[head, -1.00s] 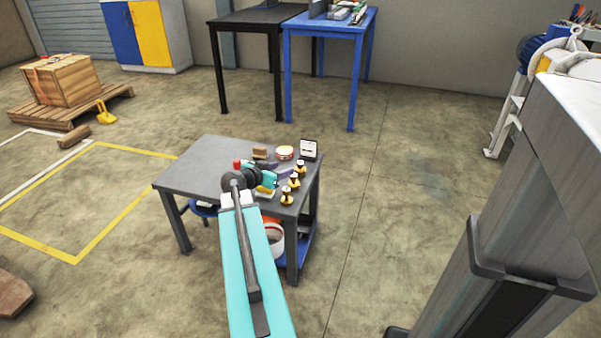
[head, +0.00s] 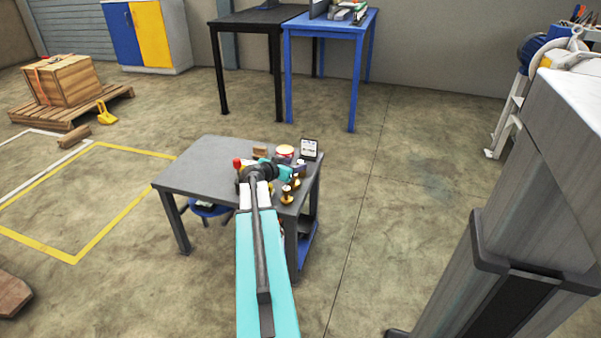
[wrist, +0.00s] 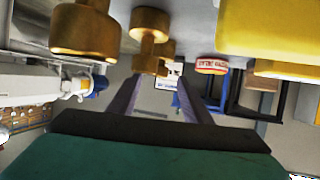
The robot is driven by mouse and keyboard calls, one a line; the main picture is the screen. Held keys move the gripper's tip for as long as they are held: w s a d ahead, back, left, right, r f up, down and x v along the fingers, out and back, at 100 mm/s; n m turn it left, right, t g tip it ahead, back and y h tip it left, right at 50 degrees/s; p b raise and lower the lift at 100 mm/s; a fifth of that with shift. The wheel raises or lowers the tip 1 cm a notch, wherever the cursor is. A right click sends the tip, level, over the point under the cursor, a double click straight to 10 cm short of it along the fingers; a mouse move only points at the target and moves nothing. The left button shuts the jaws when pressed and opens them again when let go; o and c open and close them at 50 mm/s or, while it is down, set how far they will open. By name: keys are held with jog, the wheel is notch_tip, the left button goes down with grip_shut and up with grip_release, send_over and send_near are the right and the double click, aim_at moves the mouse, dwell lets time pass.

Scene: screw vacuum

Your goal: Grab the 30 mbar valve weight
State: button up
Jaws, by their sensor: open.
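Several brass valve weights stand along the right side of the grey table (head: 205,165). In the head view, a near weight (head: 287,194) shows clear of my arm, and another (head: 296,180) stands just behind it. In the wrist view, whose picture is upside down, a large near weight (wrist: 86,31) is at top left and a spool-shaped one (wrist: 150,40) is near the middle. No marking is readable, so I cannot tell which is 30 mbar. My gripper (wrist: 155,100) is open and empty, its two fingers pointing toward the middle weights. My arm hides part of the tabletop.
A red and white round tin (head: 285,151) and a dark box with a white face (head: 309,150) stand at the table's back right. A small brown block (head: 260,152) is beside them. Yellow objects (wrist: 265,28) are close at the wrist view's right. The table's left half is clear.

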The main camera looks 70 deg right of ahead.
aim_at(299, 163)
dwell(0.3)
jog(key=shift+b+x, duration=0.7)
jog(key=shift+x, duration=1.9)
jog(key=shift+f, duration=0.1)
grip_shut()
